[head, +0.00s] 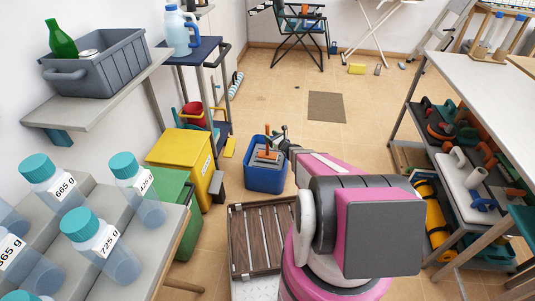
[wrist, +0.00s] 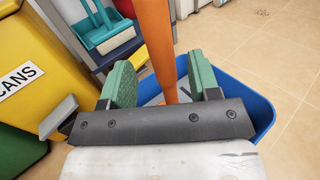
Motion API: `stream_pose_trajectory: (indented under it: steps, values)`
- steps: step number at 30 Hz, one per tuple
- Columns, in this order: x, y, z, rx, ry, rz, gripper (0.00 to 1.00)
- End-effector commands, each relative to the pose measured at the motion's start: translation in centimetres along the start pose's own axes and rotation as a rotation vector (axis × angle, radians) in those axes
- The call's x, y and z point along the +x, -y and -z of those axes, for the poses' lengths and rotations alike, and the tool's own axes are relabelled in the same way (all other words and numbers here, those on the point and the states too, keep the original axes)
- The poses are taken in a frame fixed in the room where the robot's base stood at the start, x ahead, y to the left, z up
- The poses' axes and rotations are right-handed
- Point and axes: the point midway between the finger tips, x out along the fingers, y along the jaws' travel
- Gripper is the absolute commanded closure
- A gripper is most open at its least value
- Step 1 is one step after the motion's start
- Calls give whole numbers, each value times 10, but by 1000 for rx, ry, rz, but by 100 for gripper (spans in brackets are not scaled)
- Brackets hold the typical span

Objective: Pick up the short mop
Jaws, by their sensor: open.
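The short mop has an orange handle (wrist: 152,38) that rises at a slight tilt from a blue bin (wrist: 255,105). In the head view the orange handle (head: 267,148) shows above the blue bin (head: 265,180), with something grey at its foot. My gripper (wrist: 162,80) is open, and its two green pads show on either side of the handle in the wrist view. I cannot tell how deep the handle sits between them, and no grip is seen. In the head view my gripper (head: 283,140) is at the bin's right rim. The mop's lower end is mostly hidden.
A yellow bin (head: 180,160) and a green bin (head: 188,225) stand left of the blue bin. A slatted wooden crate (head: 258,238) lies in front. A blue trolley (head: 203,50) stands behind left, a loaded shelf rack (head: 460,180) at right. Tiled floor behind is mostly free.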

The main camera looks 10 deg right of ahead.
Motion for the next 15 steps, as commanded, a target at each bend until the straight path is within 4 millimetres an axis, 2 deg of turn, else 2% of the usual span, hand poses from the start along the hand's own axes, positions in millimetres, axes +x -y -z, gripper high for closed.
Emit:
stream_pose_trajectory:
  steps: [10, 15]
  values:
    - [43, 4, -6, 0, 1, -1, 44]
    - [50, 3, -7, 0, 1, 0, 44]
